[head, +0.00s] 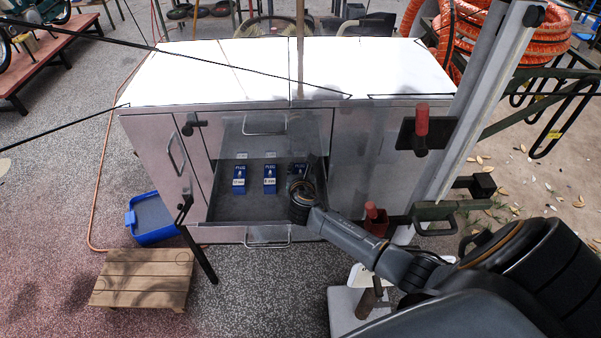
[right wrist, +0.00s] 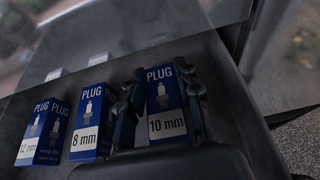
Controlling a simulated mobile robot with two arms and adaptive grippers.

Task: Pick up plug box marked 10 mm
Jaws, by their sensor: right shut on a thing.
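The blue and white plug box marked 10 mm (right wrist: 167,123) stands upright in the open drawer (head: 222,211), at the right end of a row of boxes. In the head view its blue top (head: 298,168) shows just beyond my right gripper (head: 303,187). In the right wrist view the fingers of my right gripper (right wrist: 158,97) are on both sides of this box and shut on it. The plug box marked 8 mm (right wrist: 88,125) and the one marked 12 mm (right wrist: 42,135) stand to its left, clear of the fingers. My left gripper is not in view.
The drawer is in a metal cabinet with a white top (head: 220,75). A blue bin (head: 152,218) and a wooden step (head: 143,280) are on the floor at left. The drawer's left front floor is bare.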

